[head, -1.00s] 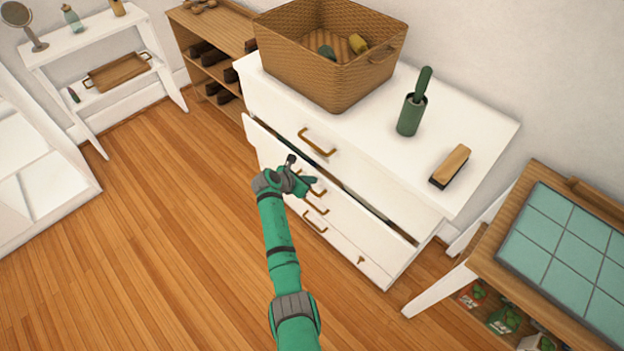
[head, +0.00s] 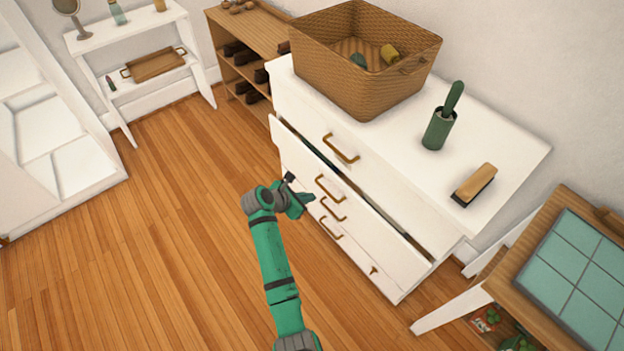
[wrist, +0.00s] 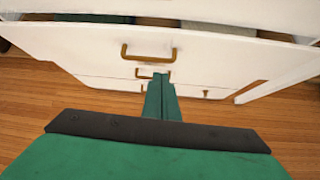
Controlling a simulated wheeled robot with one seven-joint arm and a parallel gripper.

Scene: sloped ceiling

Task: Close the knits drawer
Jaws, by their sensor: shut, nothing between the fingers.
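The white dresser (head: 500,190) has one drawer standing partly open below its top drawer. I take this open drawer (head: 385,230) as the knits drawer; I can read no label. Its front carries a brass handle (head: 328,187), and a dark gap shows behind its upper edge. In the wrist view, the drawer front (wrist: 220,52) and handle (wrist: 148,52) lie ahead, with green and grey contents partly visible behind the edge. My green gripper (head: 310,203) is shut and empty, in front of the dresser, just left of and below that handle. Its fingertips (wrist: 162,80) point toward the dresser, apparently without contact.
A wicker basket (head: 345,88), a green lint roller holder (head: 438,130) and a brush (head: 474,184) stand on the dresser top. A shoe shelf (head: 240,38) is behind left, a teal-topped table (head: 500,275) at right. The wooden floor (head: 150,260) at left is clear.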

